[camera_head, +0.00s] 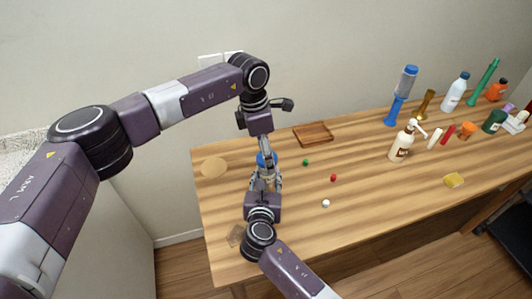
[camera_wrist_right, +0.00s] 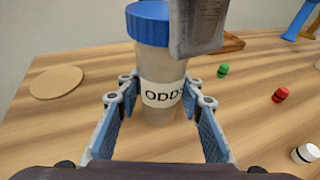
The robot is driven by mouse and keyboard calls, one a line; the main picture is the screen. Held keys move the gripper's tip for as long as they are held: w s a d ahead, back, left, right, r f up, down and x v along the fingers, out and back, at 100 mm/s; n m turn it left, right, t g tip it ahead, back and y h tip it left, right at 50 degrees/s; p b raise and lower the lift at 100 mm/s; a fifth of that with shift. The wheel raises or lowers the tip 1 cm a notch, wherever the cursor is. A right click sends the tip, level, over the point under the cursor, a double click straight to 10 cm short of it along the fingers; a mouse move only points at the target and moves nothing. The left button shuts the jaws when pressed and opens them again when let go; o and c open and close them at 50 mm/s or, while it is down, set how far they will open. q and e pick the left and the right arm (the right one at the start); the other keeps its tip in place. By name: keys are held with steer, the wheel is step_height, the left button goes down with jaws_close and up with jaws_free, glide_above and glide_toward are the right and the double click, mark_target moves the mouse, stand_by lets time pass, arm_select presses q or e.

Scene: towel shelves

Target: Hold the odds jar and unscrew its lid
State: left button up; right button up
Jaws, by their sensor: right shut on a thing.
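The odds jar (camera_wrist_right: 160,92) stands upright on the table, a clear greyish jar with a white "ODDS" label and a blue lid (camera_wrist_right: 148,22). The lid is on the jar and also shows in the head view (camera_head: 266,160). My right gripper (camera_head: 266,183) is shut on the jar's body from the near side, with its fingers (camera_wrist_right: 160,115) on either side of the label. My left gripper (camera_head: 265,150) points down at the lid from above. One grey part of it covers the lid's right side in the wrist view. Whether its fingers are closed on the lid cannot be told.
A round tan disc (camera_head: 214,167) lies left of the jar, and a wooden tray (camera_head: 313,134) stands behind it. Green (camera_head: 306,162), red (camera_head: 333,177) and white (camera_head: 326,203) small items lie to the right. A pump bottle (camera_head: 402,144) and several other containers stand farther right.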

arm_select(q)
steer(key=c, duration=1.5)
steer(key=n, duration=0.4)
steer(key=shift+t, duration=0.3)
steer(key=shift+n, duration=1)
steer(key=shift+y, duration=0.3)
steer(key=n, duration=0.3)
steer(key=shift+s+n+t, duration=0.1)
steer(key=shift+n+t, duration=0.2)
steer(key=shift+n+y, duration=0.3)
steer(key=shift+n, duration=0.9)
